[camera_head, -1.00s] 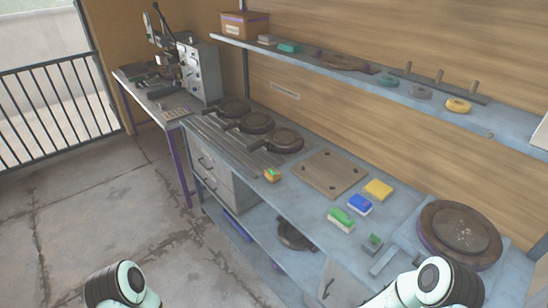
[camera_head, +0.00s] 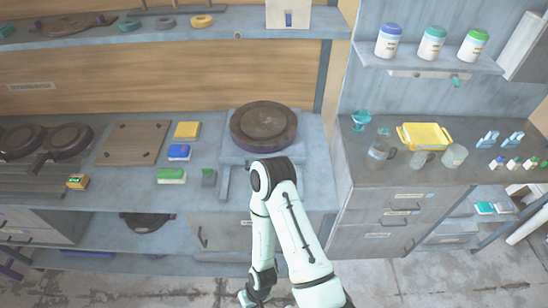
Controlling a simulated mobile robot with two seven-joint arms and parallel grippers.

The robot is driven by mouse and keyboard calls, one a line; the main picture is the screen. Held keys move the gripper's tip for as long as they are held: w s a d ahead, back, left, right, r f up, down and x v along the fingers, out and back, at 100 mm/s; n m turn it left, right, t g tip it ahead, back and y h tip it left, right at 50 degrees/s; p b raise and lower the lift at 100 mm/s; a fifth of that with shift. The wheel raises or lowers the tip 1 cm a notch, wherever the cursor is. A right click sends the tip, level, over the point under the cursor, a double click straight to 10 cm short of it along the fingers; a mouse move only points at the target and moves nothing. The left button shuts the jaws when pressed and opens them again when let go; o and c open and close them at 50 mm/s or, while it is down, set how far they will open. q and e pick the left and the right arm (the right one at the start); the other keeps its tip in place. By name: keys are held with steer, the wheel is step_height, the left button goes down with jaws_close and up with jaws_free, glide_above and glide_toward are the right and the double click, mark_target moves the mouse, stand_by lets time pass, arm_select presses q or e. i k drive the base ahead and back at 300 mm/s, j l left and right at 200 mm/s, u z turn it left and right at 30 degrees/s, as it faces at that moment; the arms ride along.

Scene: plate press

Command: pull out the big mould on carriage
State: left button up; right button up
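A big round mould (camera_head: 262,124), dark brown with a purplish side, lies flat on a square blue-grey carriage (camera_head: 235,153) at the back of the bench. A grey bar (camera_head: 225,181) sticks out at the carriage's front left. My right arm rises from the bottom edge, its bent elbow just in front of the carriage and hiding part of its front. Its forearm hangs down in front of the bench, with the gripper (camera_head: 251,297) at the bottom edge, apart from the mould. The gripper is small and partly cut off, so its opening cannot be told. My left gripper is out of view.
A board (camera_head: 134,143), yellow (camera_head: 187,130), blue (camera_head: 179,152) and green (camera_head: 171,176) blocks and a small grey-green piece (camera_head: 209,178) lie left of the carriage. A counter to the right holds a yellow tray (camera_head: 424,136) and mugs (camera_head: 381,151). A shelf (camera_head: 150,38) overhangs the bench.

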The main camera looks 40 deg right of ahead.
mark_target(255, 131)
steer(key=i+l+z, duration=0.1)
steer(key=z, duration=1.35)
steer(key=l+u, duration=0.15)
steer(key=k, duration=0.05)
